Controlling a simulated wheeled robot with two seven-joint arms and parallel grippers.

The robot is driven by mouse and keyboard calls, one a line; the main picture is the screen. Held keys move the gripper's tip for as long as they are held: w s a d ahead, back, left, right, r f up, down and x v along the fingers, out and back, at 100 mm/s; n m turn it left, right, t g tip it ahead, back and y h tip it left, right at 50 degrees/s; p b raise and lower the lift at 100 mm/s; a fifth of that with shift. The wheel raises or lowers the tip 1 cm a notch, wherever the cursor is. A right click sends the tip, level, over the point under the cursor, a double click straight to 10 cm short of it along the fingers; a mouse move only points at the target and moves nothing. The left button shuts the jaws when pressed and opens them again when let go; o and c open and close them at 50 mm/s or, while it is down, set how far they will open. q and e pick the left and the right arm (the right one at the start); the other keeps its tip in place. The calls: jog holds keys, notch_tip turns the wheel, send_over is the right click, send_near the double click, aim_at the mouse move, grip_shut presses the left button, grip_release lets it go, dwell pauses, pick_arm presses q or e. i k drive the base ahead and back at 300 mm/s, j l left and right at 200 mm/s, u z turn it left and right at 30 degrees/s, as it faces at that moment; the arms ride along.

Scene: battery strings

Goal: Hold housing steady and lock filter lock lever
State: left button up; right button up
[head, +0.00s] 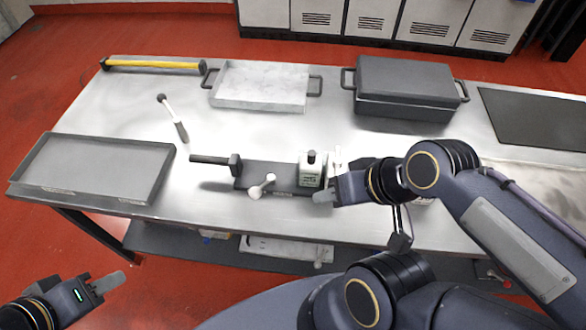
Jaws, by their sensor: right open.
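The filter housing (280,183) is a low dark grey assembly near the middle of the table's front part. A white block with a dark cap (311,170) stands at its right end. A lever with a pale round end (262,187) sits at its front and is tilted; I take it for the lock lever. A dark rod (209,160) sticks out at its left. My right gripper (328,188) is open at the white block's right side; contact cannot be told. My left gripper (108,284) is off the table at the lower left, far from the housing, its jaw gap not visible.
An empty grey tray (60,186) lies at the left and a pale tray (219,99) at the back. A lidded dark case (405,108) stands back right, beside a dark mat (540,112). A hand tool (181,131) and a yellow bar (150,65) lie back left.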

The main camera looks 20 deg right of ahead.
aim_at(338, 162)
jog(key=z, duration=1.3)
